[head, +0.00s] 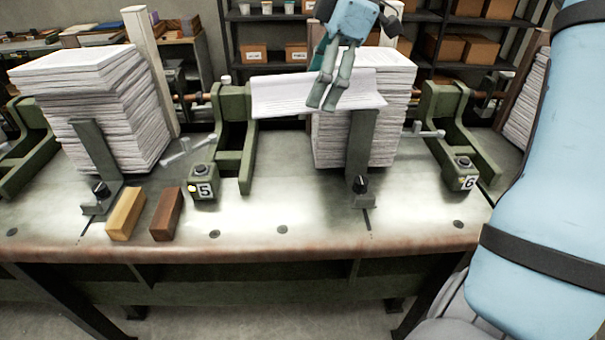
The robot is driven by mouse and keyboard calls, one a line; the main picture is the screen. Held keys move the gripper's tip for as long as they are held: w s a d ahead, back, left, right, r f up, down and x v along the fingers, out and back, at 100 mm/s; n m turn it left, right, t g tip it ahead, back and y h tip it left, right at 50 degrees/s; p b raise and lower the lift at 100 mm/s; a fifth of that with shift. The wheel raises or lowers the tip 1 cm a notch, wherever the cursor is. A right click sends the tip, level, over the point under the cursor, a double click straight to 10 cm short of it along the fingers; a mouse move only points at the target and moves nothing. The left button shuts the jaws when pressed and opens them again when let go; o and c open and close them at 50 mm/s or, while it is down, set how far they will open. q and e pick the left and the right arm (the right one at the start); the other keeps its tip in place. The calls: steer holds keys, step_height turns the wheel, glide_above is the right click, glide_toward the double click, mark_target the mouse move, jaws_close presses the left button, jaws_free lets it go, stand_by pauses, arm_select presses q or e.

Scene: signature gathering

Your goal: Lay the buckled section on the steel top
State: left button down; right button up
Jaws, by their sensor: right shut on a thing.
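The buckled section (285,97) is a white paper section, its surface slightly bent. It shows at the upper middle, raised in front of the upper part of the paper stack by the "6" control box. My right gripper (323,103) reaches down from the top and is shut on the section near its middle; its fingertips cover part of the paper. Whether the section touches the stack behind it is hard to tell. The steel top (285,185) lies below, with a bare stretch between the "5" and "6" boxes. My left gripper is not in view.
Paper stacks stand at left (95,105) and middle right (395,90), each behind a grey upright plate. Green frames (236,130) rise between them. Control box "5" (203,182), a yellow block (127,214) and a brown block (166,214) sit near the front left.

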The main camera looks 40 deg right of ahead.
steer(key=m+b, duration=0.1)
steer(key=b, duration=0.3)
glide_above(293, 219)
steer(key=s, duration=0.1)
step_height(293, 219, down, 13)
steer(key=shift+t, duration=0.4)
steer(key=f, duration=1)
steer(key=d+f+b, duration=0.1)
steer(key=f, duration=0.5)
steer(key=shift+s, duration=0.1)
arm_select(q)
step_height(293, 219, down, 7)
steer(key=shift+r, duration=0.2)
arm_select(e)
steer(key=shift+f, duration=0.1)
steer(key=shift+f, duration=0.15)
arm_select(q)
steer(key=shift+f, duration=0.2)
arm_select(e)
steer(key=o, duration=1.1)
